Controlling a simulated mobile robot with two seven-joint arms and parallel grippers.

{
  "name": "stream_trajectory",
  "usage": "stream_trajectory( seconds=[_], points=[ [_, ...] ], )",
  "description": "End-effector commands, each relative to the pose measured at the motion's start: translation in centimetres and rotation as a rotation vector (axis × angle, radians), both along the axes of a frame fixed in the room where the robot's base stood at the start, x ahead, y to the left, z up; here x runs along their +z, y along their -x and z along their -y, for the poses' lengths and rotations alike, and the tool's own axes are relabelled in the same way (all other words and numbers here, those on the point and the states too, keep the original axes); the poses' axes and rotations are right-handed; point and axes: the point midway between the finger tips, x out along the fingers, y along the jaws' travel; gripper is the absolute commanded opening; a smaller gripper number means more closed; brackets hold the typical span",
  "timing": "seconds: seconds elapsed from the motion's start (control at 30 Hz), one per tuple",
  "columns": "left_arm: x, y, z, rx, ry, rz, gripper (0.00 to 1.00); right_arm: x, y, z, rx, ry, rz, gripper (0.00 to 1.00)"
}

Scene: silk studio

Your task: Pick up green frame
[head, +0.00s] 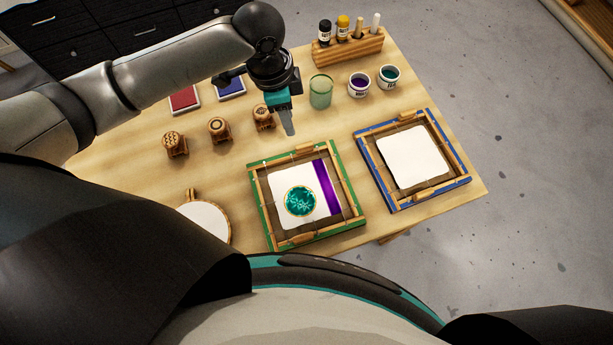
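The green frame (258,222) lies flat near the front edge of the wooden table. It has wooden inner bars and holds white cloth (285,178) with a purple stripe (327,187) and a round teal patterned piece (300,201). My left gripper (289,130) hangs above the table, beyond the frame's far edge and apart from it, pointing down. Its fingers overlap from this angle, so I cannot tell whether it is open or shut. No held object shows. My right gripper is not in view.
A blue frame (434,197) with white cloth lies to the right. Several wooden stamps (175,144), ink pads (184,99), a green glass (320,92), paint jars (358,85) and a bottle rack (347,48) stand farther back. A round hoop (205,222) lies left of the green frame.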

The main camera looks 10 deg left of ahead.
Motion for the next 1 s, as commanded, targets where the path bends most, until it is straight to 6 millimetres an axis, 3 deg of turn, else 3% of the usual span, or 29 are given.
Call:
stream_trajectory(
  seconds=[0.1, 0.3, 0.57, 0.83, 1.0],
  points=[
    [-3.0, 0.0, 0.4, 0.001, 0.0, -0.005, 0.36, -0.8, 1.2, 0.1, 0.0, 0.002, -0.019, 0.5],
    [-6.6, -0.2, 0.8, 0.001, 0.0, -0.003, 0.36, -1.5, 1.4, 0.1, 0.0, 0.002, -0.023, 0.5],
    [-8.4, -0.4, 1.0, 0.0, -0.001, -0.001, 0.36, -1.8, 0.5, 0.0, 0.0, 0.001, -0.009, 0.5],
    [-12.2, -0.6, 1.4, 0.0, 0.0, -0.002, 0.36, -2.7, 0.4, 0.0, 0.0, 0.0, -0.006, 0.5],
    [-13.0, -0.6, 1.5, -0.001, -0.001, 0.0, 0.36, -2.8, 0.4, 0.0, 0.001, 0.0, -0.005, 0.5]
  ],
)
